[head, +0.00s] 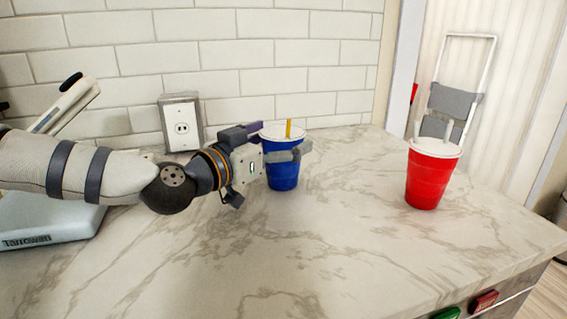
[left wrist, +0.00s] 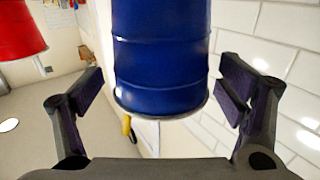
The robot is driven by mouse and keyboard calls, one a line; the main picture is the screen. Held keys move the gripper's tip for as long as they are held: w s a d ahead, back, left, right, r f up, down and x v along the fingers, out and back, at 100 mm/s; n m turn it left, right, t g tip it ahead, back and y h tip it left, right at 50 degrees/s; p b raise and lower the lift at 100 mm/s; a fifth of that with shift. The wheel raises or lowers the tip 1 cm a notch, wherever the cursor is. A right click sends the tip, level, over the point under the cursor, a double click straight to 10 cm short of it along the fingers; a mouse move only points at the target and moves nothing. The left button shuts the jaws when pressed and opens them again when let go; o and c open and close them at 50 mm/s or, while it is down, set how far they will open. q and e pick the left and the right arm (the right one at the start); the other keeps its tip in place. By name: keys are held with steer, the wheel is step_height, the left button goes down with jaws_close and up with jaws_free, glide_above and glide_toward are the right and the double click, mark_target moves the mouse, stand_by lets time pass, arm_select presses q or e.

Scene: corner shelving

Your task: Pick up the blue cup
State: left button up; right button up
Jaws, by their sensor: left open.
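The blue cup (head: 282,172) has a white lid and a yellow straw and stands upright on the marble counter near the tiled wall. My left gripper (head: 285,143) comes in from the left at the cup's upper part, with its fingers on either side of it. In the left wrist view the cup (left wrist: 160,55) is between the two open fingers of the gripper (left wrist: 165,88), with gaps on both sides. The view there is upside down, so the lid is at the bottom. My right gripper is in neither view.
A red cup (head: 432,176) with a white lid and straw stands to the right on the counter (head: 330,250); it also shows in the left wrist view (left wrist: 18,30). A pale scale-like appliance (head: 45,222) is at the left. Green and red items (head: 485,300) are at the front edge.

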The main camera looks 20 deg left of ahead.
arm_select(q)
steer(key=shift+w+d+f, duration=0.1)
steer(key=shift+w+d, duration=0.1)
steer(key=shift+w, duration=0.4)
steer(key=c, duration=1)
steer(key=shift+o, duration=0.2)
